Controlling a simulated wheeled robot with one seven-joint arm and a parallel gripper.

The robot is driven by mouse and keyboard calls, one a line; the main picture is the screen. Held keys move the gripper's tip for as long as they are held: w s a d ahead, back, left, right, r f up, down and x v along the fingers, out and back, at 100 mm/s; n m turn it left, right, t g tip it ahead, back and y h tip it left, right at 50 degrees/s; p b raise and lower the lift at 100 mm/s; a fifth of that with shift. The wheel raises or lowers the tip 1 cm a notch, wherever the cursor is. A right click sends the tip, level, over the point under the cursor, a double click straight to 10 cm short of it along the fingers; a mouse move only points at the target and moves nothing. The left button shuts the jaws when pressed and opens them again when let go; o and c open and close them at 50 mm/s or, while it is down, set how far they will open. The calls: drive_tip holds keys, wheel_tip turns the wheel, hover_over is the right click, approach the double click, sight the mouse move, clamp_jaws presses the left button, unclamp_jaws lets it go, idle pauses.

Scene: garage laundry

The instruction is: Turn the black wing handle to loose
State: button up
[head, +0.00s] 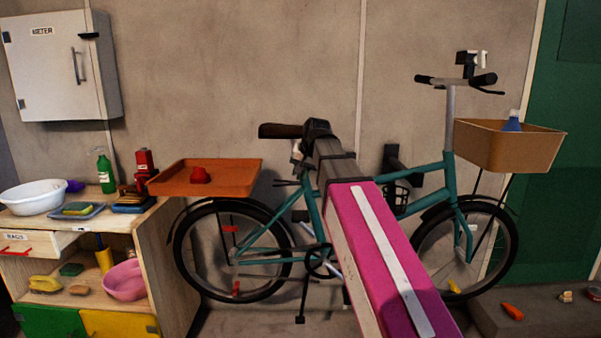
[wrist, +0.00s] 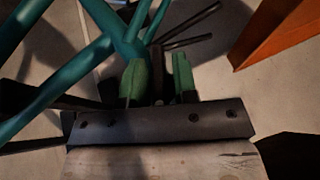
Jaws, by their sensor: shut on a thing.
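The teal bicycle (head: 263,243) stands against the wall, and its frame fills the upper left of the wrist view (wrist: 105,50). My gripper (wrist: 158,76) has two green fingers, close together just beside the frame tubes under the saddle (head: 281,131). Between the fingers is a narrow dark piece, the black wing handle (wrist: 158,58), mostly hidden by the fingers. My gripper is shut on it. How far the handle is turned cannot be told. In the head view my pink arm hides the fingers and the handle.
An orange tray (head: 240,174) holding a red item sits over the rear wheel; its edge shows close by in the wrist view (wrist: 275,38). A wooden shelf unit (head: 165,260) stands left. A tan basket (head: 545,150) is on the bicycle's front.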

drive_tip(key=n+h, duration=0.1)
drive_tip(key=h, duration=0.3)
drive_tip(key=shift+h, duration=0.4)
drive_tip(key=shift+s, duration=0.1)
idle(0.3)
drive_tip(key=o, duration=0.7)
drive_tip(key=shift+c, duration=0.2)
drive_tip(key=shift+r, duration=0.1)
drive_tip(key=shift+s+a+r, duration=0.1)
drive_tip(key=shift+s+r, duration=0.05)
drive_tip(key=shift+r, duration=0.1)
drive_tip(key=s+a, duration=0.5)
drive_tip(key=s, duration=0.6)
drive_tip(key=shift+r, duration=0.15)
